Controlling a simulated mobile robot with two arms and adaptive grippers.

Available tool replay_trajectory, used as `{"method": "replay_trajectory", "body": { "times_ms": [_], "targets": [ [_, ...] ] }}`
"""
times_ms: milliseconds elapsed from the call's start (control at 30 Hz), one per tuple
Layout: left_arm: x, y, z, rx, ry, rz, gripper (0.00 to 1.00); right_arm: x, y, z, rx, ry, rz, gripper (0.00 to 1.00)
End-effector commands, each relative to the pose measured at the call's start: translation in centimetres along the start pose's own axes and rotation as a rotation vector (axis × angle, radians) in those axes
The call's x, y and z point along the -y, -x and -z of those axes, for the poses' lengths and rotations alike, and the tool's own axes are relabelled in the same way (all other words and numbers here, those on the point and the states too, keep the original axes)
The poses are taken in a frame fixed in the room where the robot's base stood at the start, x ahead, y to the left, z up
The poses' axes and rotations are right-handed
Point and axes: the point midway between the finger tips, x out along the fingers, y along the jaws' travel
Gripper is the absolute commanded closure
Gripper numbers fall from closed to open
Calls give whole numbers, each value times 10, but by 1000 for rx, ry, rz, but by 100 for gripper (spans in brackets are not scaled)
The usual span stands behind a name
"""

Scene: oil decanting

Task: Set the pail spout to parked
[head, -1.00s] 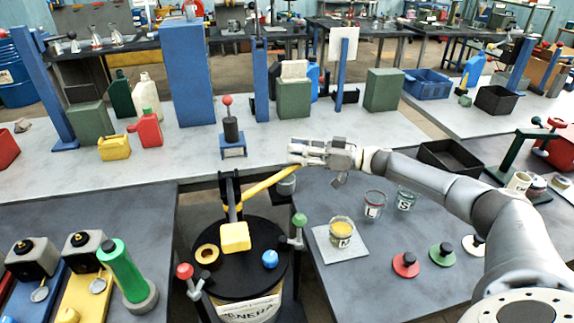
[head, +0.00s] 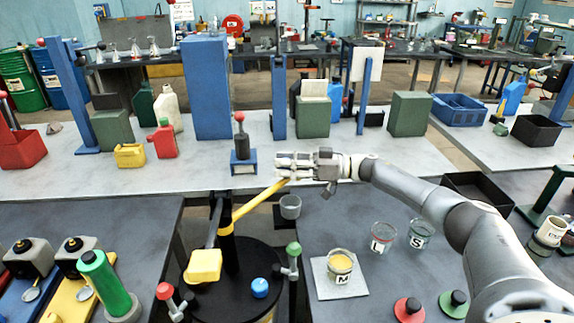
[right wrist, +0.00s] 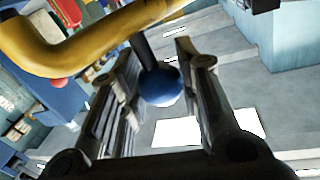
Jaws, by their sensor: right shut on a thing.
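The pail (head: 263,317) stands at the bottom centre under a black lid (head: 225,306), partly cut off by the frame. A yellow spout (head: 258,202) runs up and right from a black post (head: 228,240). My right gripper (head: 279,166) is at the spout's outer end. In the right wrist view a blue ball knob (right wrist: 160,87) on a dark rod hangs below the curved yellow spout (right wrist: 60,58), between the fingers of the right gripper (right wrist: 148,68). The gripper is shut on this knob. In the head view the hand hides the knob. My left gripper is not in view.
A yellow block handle (head: 204,266) is above the lid. Jar M (head: 340,266) and two more jars stand on the right table. A red-knobbed stand (head: 241,150) stands behind the spout.

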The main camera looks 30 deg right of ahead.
Motion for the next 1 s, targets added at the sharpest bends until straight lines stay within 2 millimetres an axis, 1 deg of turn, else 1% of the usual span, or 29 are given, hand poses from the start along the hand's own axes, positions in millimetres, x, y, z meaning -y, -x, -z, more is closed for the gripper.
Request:
{"method": "replay_trajectory", "body": {
  "times_ms": [67, 100, 267, 567, 667, 767, 1000],
  "targets": [
    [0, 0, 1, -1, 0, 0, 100, -1, 0, 0, 0, 2, -4, 100],
    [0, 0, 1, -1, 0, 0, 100, -1, 0, 0, 0, 2, -4, 66],
    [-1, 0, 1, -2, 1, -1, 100, -1, -1, 0, -1, 2, -3, 46],
    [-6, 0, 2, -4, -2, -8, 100, 0, 0, 1, -1, 1, -2, 46],
    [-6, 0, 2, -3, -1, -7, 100, -1, 6, 0, 0, 1, -4, 46],
    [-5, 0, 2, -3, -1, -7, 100, -1, 20, 0, 0, 1, -4, 46],
    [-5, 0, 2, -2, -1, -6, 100, -2, 71, 0, 0, 0, -6, 46]
  ]
}}
